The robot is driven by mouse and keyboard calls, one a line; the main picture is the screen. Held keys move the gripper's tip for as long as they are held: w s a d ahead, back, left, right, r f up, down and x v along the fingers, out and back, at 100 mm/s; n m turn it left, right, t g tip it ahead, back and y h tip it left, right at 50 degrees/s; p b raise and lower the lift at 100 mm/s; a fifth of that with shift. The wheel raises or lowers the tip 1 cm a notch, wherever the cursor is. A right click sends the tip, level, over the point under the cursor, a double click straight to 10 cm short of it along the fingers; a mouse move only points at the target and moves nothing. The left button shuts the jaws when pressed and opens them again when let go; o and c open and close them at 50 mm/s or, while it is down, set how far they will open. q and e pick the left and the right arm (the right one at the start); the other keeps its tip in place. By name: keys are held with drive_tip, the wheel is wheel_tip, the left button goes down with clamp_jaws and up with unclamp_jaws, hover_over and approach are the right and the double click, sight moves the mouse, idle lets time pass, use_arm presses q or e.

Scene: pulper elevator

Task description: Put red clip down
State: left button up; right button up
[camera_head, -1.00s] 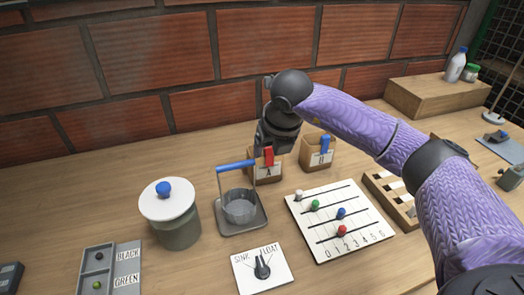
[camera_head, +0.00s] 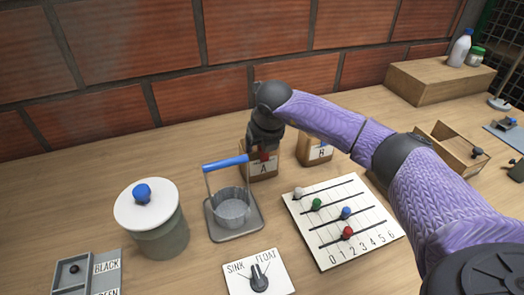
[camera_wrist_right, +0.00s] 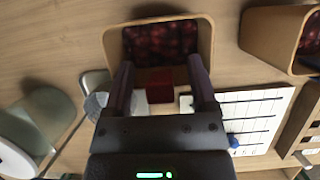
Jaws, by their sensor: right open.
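The red clip (camera_head: 264,156) is at the front rim of the wooden box marked A (camera_head: 262,172), partly hidden by my right gripper (camera_head: 265,147). In the right wrist view the red clip (camera_wrist_right: 159,87) shows between the two parted fingers of the right gripper (camera_wrist_right: 160,70), at the near edge of the box (camera_wrist_right: 108,42). The fingers stand on either side of it, with a visible gap; contact cannot be told. The box holds dark red fruit (camera_wrist_right: 160,42). My left gripper is not in view.
Box B (camera_head: 316,155) with a blue clip (camera_head: 324,143) stands to the right. In front are a blue-handled cup (camera_head: 233,207), a slider board (camera_head: 340,215), a sink/float dial (camera_head: 259,278) and a lidded jar (camera_head: 150,220). A tray (camera_head: 460,150) lies at right.

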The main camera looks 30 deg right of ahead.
clamp_jaws()
idle(0.3)
